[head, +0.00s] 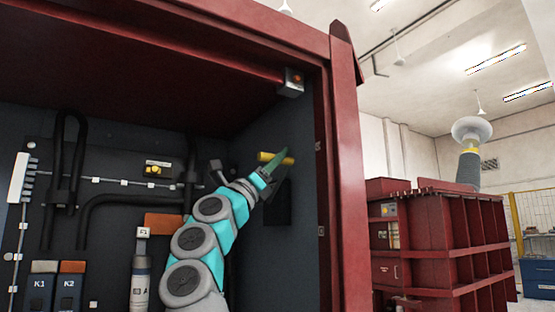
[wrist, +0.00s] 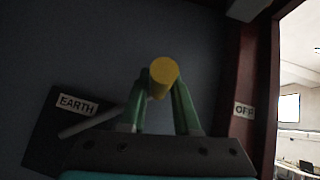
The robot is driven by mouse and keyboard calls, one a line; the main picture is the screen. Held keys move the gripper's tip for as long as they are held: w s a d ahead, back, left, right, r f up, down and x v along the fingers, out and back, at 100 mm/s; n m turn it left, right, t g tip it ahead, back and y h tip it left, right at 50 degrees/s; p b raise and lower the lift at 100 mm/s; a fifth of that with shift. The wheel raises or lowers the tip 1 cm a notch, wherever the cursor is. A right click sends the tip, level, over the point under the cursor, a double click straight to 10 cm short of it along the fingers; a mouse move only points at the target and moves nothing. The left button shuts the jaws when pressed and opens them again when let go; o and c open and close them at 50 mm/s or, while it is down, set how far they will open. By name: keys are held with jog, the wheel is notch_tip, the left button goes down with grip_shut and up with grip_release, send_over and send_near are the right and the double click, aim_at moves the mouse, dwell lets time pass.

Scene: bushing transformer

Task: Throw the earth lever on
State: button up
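The earth lever has a yellow grip (head: 277,158) and sits on the inner right wall of the red cabinet. In the wrist view the yellow grip (wrist: 164,77) shows nearly end-on, with a grey rod (wrist: 90,124) running left from near it towards a dark plate marked EARTH (wrist: 77,104). My gripper (wrist: 162,88) has its green fingers on both sides of the grip and appears closed on it. In the head view my gripper (head: 276,164) reaches the grip from below left; the grip is partly hidden behind a finger. An OFF label (wrist: 243,110) is on the red post at right.
The red cabinet frame (head: 345,170) stands close right of my arm. Black cables (head: 120,200), a fuse-like cylinder (head: 140,280) and K1 and K2 blocks (head: 55,285) line the back panel. Another red transformer (head: 440,240) stands outside.

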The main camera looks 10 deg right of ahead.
grip_shut()
dwell(1.0)
